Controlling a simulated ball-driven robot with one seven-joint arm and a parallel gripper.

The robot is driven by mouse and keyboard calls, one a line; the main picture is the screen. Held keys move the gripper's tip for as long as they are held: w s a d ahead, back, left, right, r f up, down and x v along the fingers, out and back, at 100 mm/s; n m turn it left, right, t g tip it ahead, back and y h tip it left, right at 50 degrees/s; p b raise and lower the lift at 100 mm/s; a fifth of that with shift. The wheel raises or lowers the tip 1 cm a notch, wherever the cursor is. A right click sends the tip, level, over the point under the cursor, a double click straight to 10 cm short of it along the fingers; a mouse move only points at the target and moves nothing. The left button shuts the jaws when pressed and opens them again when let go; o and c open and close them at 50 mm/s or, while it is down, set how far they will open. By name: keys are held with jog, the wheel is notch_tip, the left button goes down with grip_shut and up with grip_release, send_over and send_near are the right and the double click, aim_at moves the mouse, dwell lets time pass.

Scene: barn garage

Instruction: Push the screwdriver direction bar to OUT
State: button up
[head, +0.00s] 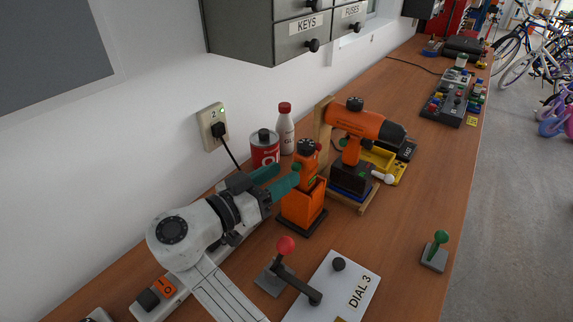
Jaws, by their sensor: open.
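An orange tool with a black top (307,150) stands upright in an orange holder (303,207) on a dark base; I take it for the screwdriver. A small green spot shows on its side. The direction bar and its OUT mark are too small or hidden to make out. My gripper (288,173) has teal fingers, spread open, reaching from the left to the tool's upper left side. The lower finger overlaps the tool in the picture; I cannot tell if it touches. Nothing shows between the fingers.
An orange drill (360,124) on a wooden stand is close to the right. A red can (265,149) and a white bottle (285,130) stand behind, by the wall. A red-knobbed lever (286,246) and a DIAL 3 plate (350,281) lie in front. The bench's right side is mostly clear.

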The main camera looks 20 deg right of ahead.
jog(key=shift+x, duration=1.35)
jog(key=shift+c, duration=0.2)
grip_shut()
